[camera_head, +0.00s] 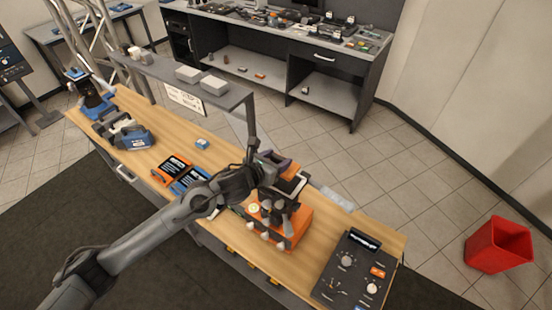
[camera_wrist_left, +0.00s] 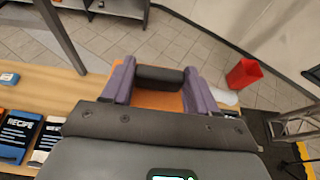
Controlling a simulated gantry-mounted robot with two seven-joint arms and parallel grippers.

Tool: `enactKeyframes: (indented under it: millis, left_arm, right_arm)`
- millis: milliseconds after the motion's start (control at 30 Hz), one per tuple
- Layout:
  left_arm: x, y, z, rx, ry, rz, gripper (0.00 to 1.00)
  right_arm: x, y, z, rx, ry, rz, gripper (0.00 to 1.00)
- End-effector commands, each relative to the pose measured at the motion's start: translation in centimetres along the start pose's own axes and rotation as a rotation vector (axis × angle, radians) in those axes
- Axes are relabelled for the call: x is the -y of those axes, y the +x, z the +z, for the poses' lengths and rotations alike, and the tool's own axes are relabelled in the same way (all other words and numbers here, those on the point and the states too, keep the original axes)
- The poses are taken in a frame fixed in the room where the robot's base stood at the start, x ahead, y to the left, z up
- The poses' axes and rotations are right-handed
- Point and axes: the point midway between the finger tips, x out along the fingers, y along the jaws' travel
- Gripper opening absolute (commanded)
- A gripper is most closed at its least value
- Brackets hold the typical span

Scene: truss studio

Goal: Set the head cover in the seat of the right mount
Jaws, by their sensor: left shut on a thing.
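My left gripper (camera_head: 276,160) reaches in over the right part of the bench. Its purple fingers (camera_wrist_left: 158,82) are shut on a dark padded piece, which I take for the head cover (camera_wrist_left: 160,77). Below the gripper in the head view stands an orange-based mount (camera_head: 294,232) with grey and dark upper parts. The arm and gripper hide part of it, and I cannot tell whether the cover touches its seat. Orange also shows just behind the cover in the left wrist view. A blue-based mount (camera_head: 94,108) stands at the bench's far left end. My right gripper is not in view.
Orange and blue recipe cards (camera_head: 176,168) lie left of the mount. A control panel (camera_head: 357,270) sits at the bench's right end. A raised grey shelf (camera_head: 190,82) runs behind the bench. A red bin (camera_head: 498,245) stands on the floor at right.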

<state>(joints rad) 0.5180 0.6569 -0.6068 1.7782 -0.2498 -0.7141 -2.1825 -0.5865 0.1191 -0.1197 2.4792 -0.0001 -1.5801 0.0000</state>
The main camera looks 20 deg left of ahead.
Motion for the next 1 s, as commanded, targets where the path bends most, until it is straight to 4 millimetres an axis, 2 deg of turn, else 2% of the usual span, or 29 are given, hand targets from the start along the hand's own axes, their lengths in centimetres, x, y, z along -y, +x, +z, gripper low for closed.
enactKeyframes:
  millis: [600,1000]
  left_arm:
    - [0.0,1.7,-4.0,0.001,0.001,0.001,0.28]
    - [0.0,2.0,-4.8,0.001,0.000,0.000,0.28]
  right_arm:
    - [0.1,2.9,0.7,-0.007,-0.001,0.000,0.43]
    - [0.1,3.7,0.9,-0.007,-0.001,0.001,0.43]
